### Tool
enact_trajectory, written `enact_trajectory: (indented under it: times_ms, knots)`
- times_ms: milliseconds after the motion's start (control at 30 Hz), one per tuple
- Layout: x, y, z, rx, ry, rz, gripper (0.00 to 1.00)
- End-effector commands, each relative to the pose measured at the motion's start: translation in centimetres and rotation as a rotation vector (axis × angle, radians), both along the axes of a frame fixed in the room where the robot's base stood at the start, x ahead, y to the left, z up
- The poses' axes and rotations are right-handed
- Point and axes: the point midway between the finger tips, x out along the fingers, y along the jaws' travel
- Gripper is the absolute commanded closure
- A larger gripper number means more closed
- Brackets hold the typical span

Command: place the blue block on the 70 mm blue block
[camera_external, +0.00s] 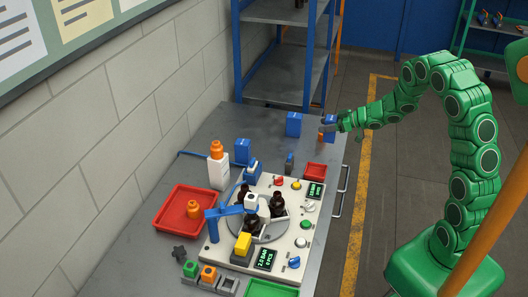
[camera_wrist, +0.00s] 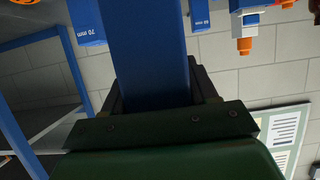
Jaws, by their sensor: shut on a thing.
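My gripper (camera_external: 332,127) is shut on a blue block (camera_external: 330,119), near the far right corner of the workbench. The wrist view shows the held blue block (camera_wrist: 148,50) large between the fingers, hiding much of what lies beyond. The 70 mm blue block (camera_external: 293,124) stands upright on the bench, left of my gripper and apart from it. It also shows in the wrist view (camera_wrist: 87,20), at the upper left, with its 70 mm label readable. Another blue block (camera_external: 242,151) stands further left, and it shows in the wrist view too (camera_wrist: 199,16).
A white bottle with an orange cap (camera_external: 218,170) stands near the wall. A white machine panel (camera_external: 311,206) with dark bottles and a red tray (camera_external: 163,226) fill the nearer bench. A blue shelf rack (camera_external: 291,66) rises behind. Bare bench (camera_external: 265,135) lies around the 70 mm block.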

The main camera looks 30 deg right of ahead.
Motion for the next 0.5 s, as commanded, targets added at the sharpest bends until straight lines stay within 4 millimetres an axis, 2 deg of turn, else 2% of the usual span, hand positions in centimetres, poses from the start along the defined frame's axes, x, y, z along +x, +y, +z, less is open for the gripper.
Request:
enact_trajectory:
  times_ms: [167,400,500]
  knots:
    - [2.3,-0.2,3.2,-0.005,-0.007,0.0,0.8]
    - [6.2,0.4,9.3,-0.004,-0.009,-0.004,0.8]
    - [7.1,0.8,11.2,-0.003,-0.003,-0.006,0.8]
